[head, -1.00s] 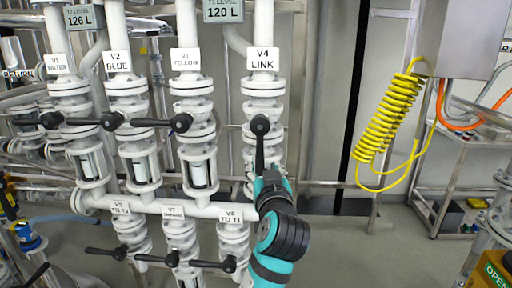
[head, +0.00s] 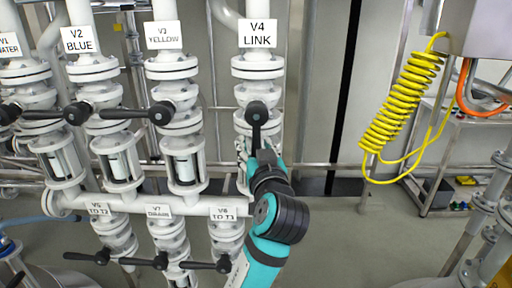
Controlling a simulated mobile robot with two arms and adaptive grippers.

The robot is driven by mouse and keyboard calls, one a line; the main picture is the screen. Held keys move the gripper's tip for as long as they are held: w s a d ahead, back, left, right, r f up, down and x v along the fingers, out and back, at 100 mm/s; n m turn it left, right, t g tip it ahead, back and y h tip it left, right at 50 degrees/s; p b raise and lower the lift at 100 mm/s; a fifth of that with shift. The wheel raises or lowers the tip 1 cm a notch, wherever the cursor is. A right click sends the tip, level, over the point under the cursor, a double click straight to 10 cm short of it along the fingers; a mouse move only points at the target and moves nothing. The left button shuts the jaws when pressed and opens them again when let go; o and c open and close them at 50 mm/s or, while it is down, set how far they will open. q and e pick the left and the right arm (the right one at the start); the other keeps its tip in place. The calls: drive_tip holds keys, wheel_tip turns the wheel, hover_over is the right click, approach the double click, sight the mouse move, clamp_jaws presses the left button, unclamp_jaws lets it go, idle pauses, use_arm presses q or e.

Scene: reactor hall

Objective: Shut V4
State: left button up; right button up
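The valve under the V4 LINK sign (head: 258,33) sits on a white vertical pipe in the middle of the head view. Its black lever (head: 256,128) hangs straight down from a round hub, in line with the pipe. My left gripper (head: 258,158) is at the lower end of this lever, in front of the pipe. My own dark wrist and teal arm hide most of its fingers. I cannot tell whether they are open or shut on the lever. My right gripper is not in view.
To the left, the V3 lever (head: 128,113) and V2 lever (head: 48,114) lie across their pipes. Below, the V6 lever (head: 205,265) also lies sideways, left of my arm. A yellow coiled hose (head: 400,100) hangs at right. The floor between it and my arm looks clear.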

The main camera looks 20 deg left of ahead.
use_arm(q)
clamp_jaws()
drive_tip(key=shift+w, duration=0.1)
drive_tip(key=shift+w+a+f, duration=0.15)
drive_tip(key=shift+w+f, duration=0.1)
drive_tip(key=shift+f, duration=0.1)
